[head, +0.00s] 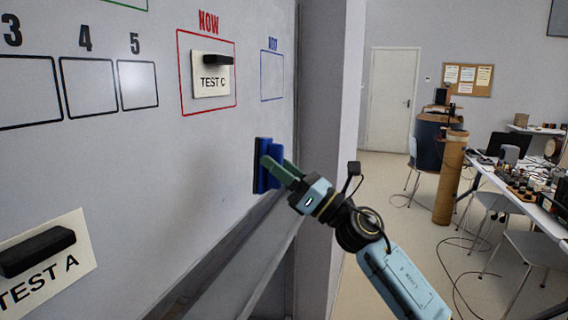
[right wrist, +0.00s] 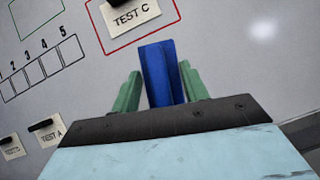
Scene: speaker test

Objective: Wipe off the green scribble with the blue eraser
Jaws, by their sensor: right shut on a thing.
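My right gripper (head: 274,168) is shut on the blue eraser (head: 262,180). In the right wrist view the blue eraser (right wrist: 160,72) stands between the two green fingers of my right gripper (right wrist: 160,80). The eraser is at the right part of the whiteboard (head: 150,180), below the red NOW box; I cannot tell whether it touches the board. I see no green scribble in either view; only a green box outline (right wrist: 64,14) shows at the upper left of the right wrist view. My left gripper is not in view.
A TEST C card (head: 212,84) under a black magnet is in the red box. A TEST A card (head: 50,270) is at lower left. A ledge (head: 235,258) runs along the board's bottom. A wall edge stands right of the board; a cluttered table (head: 530,200) is farther right.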

